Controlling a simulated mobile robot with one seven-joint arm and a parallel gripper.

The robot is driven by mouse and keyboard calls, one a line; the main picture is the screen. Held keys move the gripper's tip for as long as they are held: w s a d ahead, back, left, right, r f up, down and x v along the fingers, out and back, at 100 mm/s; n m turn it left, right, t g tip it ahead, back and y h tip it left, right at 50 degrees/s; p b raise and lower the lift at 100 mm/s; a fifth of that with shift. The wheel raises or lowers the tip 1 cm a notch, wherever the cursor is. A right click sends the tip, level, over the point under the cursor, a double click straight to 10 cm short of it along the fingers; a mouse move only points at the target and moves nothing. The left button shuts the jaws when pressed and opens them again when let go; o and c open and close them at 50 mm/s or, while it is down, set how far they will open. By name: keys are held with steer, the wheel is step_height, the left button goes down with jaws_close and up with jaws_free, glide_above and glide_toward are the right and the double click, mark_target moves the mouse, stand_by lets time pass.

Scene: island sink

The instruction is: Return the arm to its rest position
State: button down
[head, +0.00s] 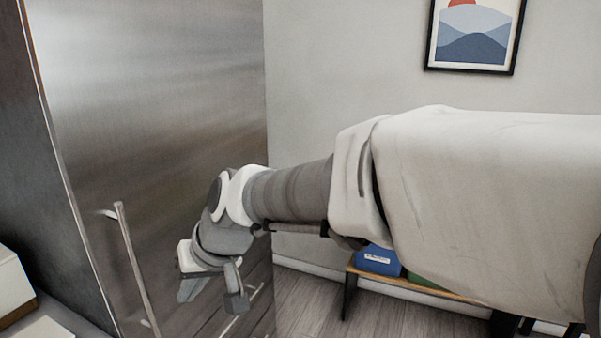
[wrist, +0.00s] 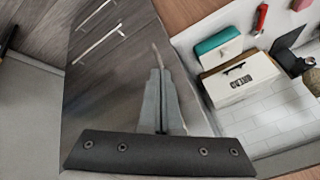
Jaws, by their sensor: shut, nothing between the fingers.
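My gripper (head: 213,291) is at the end of my outstretched arm, low at the left of the head view. It hangs tilted downward in front of the tall steel fridge (head: 165,110). In the wrist view its two fingers (wrist: 161,78) lie together, shut, with nothing held between them. My arm reaches in from the right side of the head view and bends at the wrist. Part of the fridge front is hidden behind the wrist.
A vertical bar handle (head: 132,262) stands out left of my gripper. A framed picture (head: 475,35) hangs on the wall. A low bench (head: 352,290) carries a blue box (head: 378,260). The wrist view shows a bread box (wrist: 241,80) with a teal item (wrist: 218,45) beside it.

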steer(key=s+d+r+m+t+h, duration=0.2)
steer(key=d+m+h, duration=0.1)
steer(key=d, duration=1.6)
steer(key=s+d+m+h, duration=0.1)
steer(key=s+d, duration=0.3)
steer(key=d, duration=0.3)
steer(key=s+d+f+m+t+h, duration=0.1)
steer(key=s+d+m+h, duration=0.1)
steer(key=s+d, duration=0.2)
steer(key=d, duration=0.3)
steer(key=shift+s+d+f, duration=0.2)
steer(key=shift+d, duration=0.1)
